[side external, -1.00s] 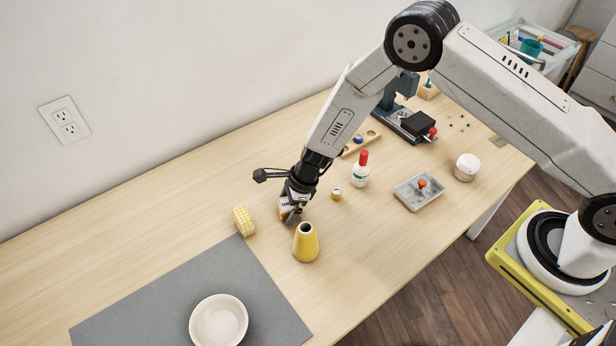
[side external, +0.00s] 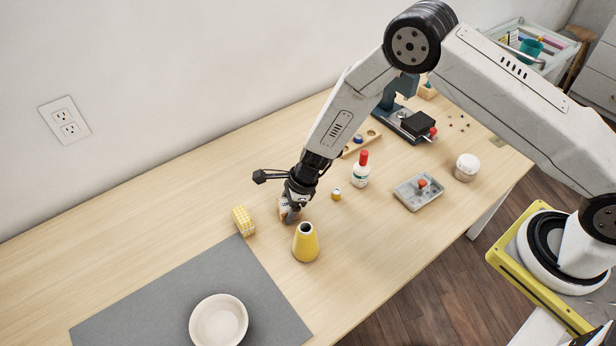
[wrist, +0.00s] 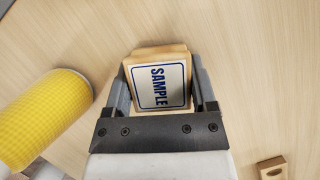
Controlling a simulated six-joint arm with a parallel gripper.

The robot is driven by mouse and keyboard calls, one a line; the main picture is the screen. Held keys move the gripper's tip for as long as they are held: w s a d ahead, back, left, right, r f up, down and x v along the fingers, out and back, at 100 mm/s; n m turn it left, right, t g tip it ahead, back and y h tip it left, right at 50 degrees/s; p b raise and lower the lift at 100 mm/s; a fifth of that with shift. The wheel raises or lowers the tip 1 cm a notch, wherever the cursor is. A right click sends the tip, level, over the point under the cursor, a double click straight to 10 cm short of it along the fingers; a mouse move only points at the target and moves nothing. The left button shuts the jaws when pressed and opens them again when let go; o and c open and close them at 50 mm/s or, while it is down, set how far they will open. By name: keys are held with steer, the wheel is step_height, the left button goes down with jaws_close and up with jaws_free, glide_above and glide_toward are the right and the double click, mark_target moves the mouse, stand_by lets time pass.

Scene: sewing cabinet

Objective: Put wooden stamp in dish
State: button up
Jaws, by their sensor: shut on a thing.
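The wooden stamp (wrist: 160,86) has a square light-wood body and a white face with a blue border and the word SAMPLE. My gripper (wrist: 160,90) is shut on it, one finger on each side. In the side external view my gripper (side external: 290,214) is low at the table, behind the yellow vase, and the stamp is mostly hidden there. I cannot tell whether the stamp still touches the table. The dish (side external: 218,322), a round cream bowl, sits empty on the grey mat at the front left.
A yellow vase (side external: 306,243) stands just in front of my gripper, and a yellow checkered block (side external: 243,221) lies left of it. A small yellow spool (side external: 336,194) and a red-capped bottle (side external: 360,170) are to the right. The grey mat (side external: 150,310) is clear around the dish.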

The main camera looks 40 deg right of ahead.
steer(key=shift+r, duration=0.1)
steer(key=shift+r, duration=0.75)
steer(key=s+d+r, duration=0.2)
steer(key=s+r, duration=0.3)
steer(key=s, duration=0.1)
steer(key=s+d+r, duration=0.2)
steer(key=s+r, duration=0.4)
steer(key=s, duration=0.1)
steer(key=shift+s+d+r, duration=0.15)
steer(key=shift+d, duration=0.1)
steer(key=shift+a, duration=0.1)
steer(key=s+a+n, duration=0.1)
steer(key=s+a, duration=0.2)
steer(key=a, duration=0.4)
steer(key=s+a+n+g, duration=0.1)
steer(key=s+a+n, duration=0.1)
steer(key=s+a, duration=0.2)
steer(key=s+a+r+n, duration=0.1)
steer(key=s+a, duration=0.3)
steer(key=a, duration=0.6)
steer(key=shift+g, duration=0.3)
